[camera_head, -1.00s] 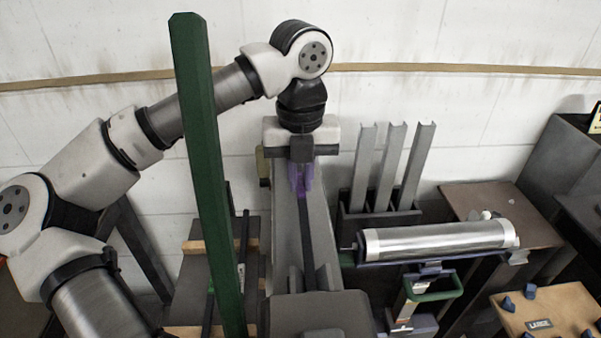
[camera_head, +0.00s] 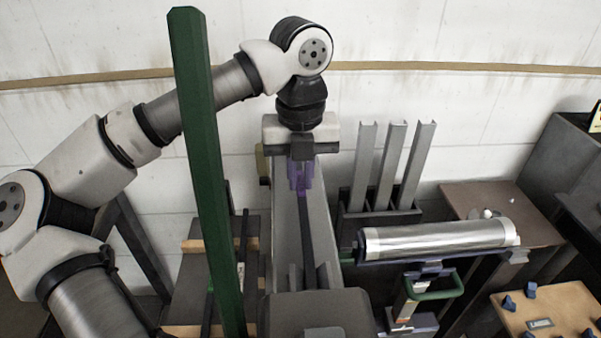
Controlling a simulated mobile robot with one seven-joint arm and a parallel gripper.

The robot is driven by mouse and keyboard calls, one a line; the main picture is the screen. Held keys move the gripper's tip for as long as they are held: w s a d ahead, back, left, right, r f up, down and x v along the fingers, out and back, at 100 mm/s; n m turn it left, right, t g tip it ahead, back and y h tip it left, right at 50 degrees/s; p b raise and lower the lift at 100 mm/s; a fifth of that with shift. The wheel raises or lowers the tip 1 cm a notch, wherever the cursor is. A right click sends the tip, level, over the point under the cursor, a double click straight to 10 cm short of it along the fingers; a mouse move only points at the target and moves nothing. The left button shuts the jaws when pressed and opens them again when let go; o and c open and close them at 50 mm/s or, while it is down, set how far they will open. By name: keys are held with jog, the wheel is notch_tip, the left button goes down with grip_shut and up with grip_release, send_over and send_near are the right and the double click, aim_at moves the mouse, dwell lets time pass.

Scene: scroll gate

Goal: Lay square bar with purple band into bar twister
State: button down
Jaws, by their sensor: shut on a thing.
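The dark square bar (camera_head: 307,240) lies lengthwise along the grey bed of the bar twister (camera_head: 284,215), running from my gripper toward the twister's dark near housing (camera_head: 320,318). Its purple band (camera_head: 301,188) shows at the far end, just below my gripper (camera_head: 301,178). My gripper points down over the far part of the twister and is shut on the bar at the band. The fingertips partly hide the band. I cannot tell whether the bar touches the bed.
A tall green post (camera_head: 207,180) stands in front of my arm on the left. Dark bars lie on a rack (camera_head: 185,285) left of the twister. Grey channels stand in a dark holder (camera_head: 378,225) on the right, near a metal roller (camera_head: 437,239).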

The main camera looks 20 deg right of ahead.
jog(key=shift+f, duration=0.25)
jog(key=c, duration=1.4)
grip_release()
jog(key=shift+o, duration=0.2)
notch_tip(320, 180, up, 14)
jog(key=b, duration=0.1)
jog(key=shift+b, duration=0.35)
jog(key=shift+f, duration=0.1)
